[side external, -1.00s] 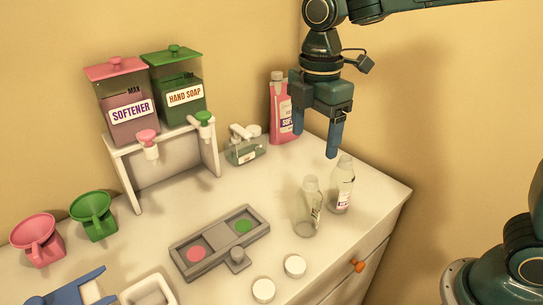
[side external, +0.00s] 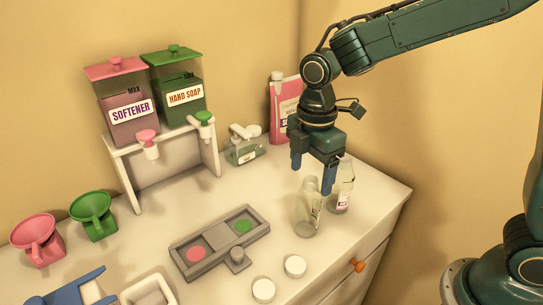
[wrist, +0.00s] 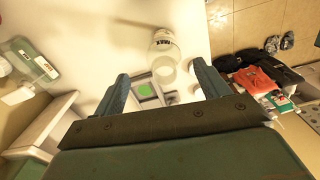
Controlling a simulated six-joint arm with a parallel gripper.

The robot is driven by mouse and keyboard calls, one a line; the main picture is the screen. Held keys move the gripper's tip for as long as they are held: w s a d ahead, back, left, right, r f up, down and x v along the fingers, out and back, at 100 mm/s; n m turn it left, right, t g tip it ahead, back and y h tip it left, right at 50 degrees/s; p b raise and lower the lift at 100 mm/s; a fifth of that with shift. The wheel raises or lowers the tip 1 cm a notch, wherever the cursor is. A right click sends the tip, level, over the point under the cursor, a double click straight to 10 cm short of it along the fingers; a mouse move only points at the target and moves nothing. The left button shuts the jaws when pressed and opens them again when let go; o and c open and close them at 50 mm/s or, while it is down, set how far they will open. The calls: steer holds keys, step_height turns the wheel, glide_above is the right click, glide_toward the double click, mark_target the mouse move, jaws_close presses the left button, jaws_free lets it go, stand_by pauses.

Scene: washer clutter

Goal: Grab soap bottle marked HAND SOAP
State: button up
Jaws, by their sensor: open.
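Two clear, open-topped bottles stand on the white counter in the side view. The nearer bottle (side external: 307,212) has dark print I cannot read. The farther bottle (side external: 342,192) has a white label, also unreadable, and is partly behind my gripper. My gripper (side external: 312,176) is open and empty, pointing down just above and around the nearer bottle's top. In the wrist view, a clear bottle mouth (wrist: 163,70) shows beyond and between the spread fingers of my gripper (wrist: 160,80). The readable HAND SOAP label (side external: 185,96) is on the green-lidded dispenser (side external: 177,75).
A pink-lidded SOFTENER dispenser (side external: 118,100) stands on the same white rack (side external: 128,180). A pink bottle (side external: 281,105) and a pump bottle (side external: 242,150) stand at the back. A grey tray (side external: 205,255) and two white caps (side external: 294,266) lie in front. The counter's right edge is close to the bottles.

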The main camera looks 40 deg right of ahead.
mark_target(311, 191)
steer(key=shift+s+f, duration=0.15)
steer(key=shift+f, duration=1.2)
steer(key=shift+s+f, duration=0.15)
steer(key=shift+f, duration=1.15)
steer(key=c, duration=1.4)
steer(key=shift+r, duration=0.1)
step_height(311, 191, up, 20)
